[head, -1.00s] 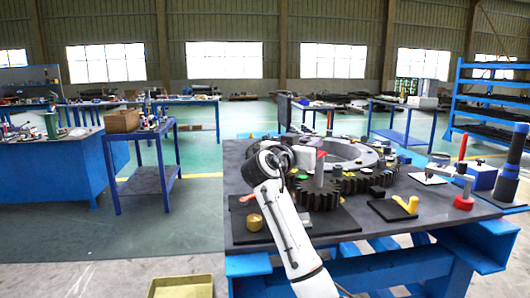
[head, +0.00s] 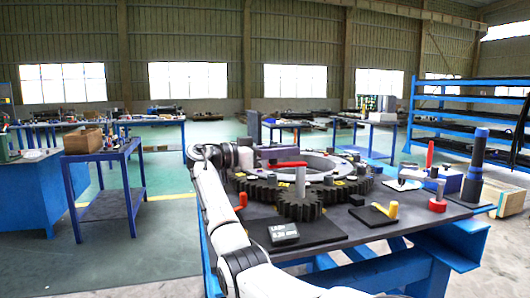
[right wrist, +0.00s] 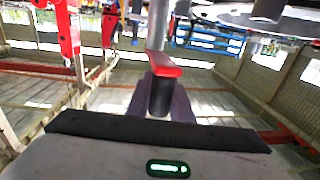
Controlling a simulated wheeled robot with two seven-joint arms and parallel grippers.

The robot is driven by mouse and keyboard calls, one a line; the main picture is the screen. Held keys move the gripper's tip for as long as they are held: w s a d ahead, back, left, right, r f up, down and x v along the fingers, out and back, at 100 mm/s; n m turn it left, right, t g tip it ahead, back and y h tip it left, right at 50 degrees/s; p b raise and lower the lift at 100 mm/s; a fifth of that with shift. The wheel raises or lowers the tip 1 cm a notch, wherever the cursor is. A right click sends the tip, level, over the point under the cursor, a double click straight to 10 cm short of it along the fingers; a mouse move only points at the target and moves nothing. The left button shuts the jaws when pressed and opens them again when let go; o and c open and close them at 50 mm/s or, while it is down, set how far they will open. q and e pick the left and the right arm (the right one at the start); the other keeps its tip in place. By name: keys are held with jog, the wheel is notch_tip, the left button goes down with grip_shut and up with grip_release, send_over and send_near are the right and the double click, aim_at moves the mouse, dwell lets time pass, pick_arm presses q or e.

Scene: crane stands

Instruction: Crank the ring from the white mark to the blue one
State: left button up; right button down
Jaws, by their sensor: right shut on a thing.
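The crank is a red arm (head: 288,165) on top of a grey post (head: 300,182), which rises from a small dark gear (head: 298,207). The red arm points left from the post. My right gripper (head: 266,155) is at its left end, shut on the black crank handle (right wrist: 161,97), which shows between the fingers in the right wrist view. The small gear sits beside the large toothed ring (head: 347,186), which has small coloured pieces on it. I cannot make out the white and blue marks. My left gripper is not in view.
A dark blue column (head: 474,168) stands at the table's right edge.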

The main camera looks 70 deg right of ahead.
jog(key=shift+d+r, duration=0.15)
jog(key=shift+s+m, duration=0.1)
jog(key=shift+m, duration=0.2)
jog(key=c, duration=1.6)
grip_release()
jog(key=shift+o, duration=0.2)
jog(key=shift+w, duration=0.2)
jog(key=v, duration=1)
jog(key=shift+p, duration=0.3)
jog(key=shift+d, duration=0.1)
